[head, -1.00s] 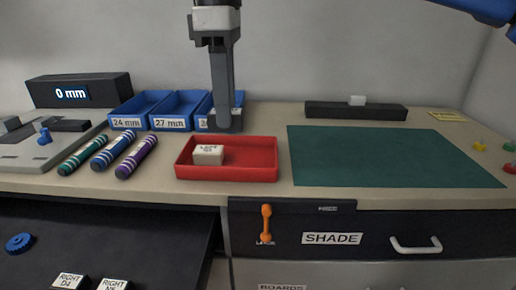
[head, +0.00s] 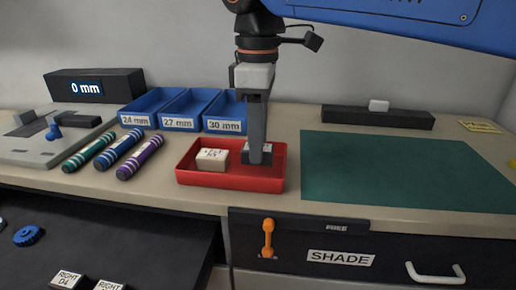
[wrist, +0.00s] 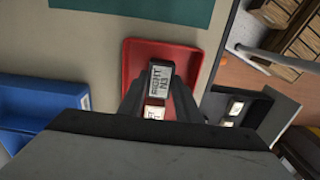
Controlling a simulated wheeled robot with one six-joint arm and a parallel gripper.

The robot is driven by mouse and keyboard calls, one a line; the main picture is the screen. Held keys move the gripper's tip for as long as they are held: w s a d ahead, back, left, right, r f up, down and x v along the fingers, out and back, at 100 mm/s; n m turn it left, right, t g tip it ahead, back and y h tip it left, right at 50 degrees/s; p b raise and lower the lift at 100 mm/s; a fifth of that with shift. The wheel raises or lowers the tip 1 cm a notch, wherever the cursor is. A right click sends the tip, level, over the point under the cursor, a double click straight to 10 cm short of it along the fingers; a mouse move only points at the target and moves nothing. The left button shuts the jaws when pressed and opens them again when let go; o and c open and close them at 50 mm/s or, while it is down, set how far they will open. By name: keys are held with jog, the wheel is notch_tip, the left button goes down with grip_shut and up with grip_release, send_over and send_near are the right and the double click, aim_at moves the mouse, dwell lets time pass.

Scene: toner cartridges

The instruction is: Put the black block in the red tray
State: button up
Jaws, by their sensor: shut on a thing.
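The black block, with a white label on top, (wrist: 159,82) is between the fingers of my gripper (wrist: 158,100) in the wrist view. In the head view my gripper (head: 259,158) points down over the right part of the red tray (head: 230,182), shut on the black block (head: 248,155). The block is within the tray's outline; whether it touches the floor of the tray I cannot tell. A white labelled block (head: 212,159) sits in the left part of the tray. The tray also shows in the wrist view (wrist: 134,55).
Blue bins (head: 181,112) stand behind the tray. Striped cylinders (head: 140,158) lie to its left. A green mat (head: 400,172) lies to the right, with a dark bar (head: 376,117) behind it. A dark drawer (head: 300,240) is below the bench edge.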

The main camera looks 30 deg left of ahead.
jog(key=shift+f, duration=1)
jog(key=shift+f, duration=0.1)
jog(key=o, duration=1)
notch_tip(320, 180, up, 12)
jog(key=shift+r, duration=0.15)
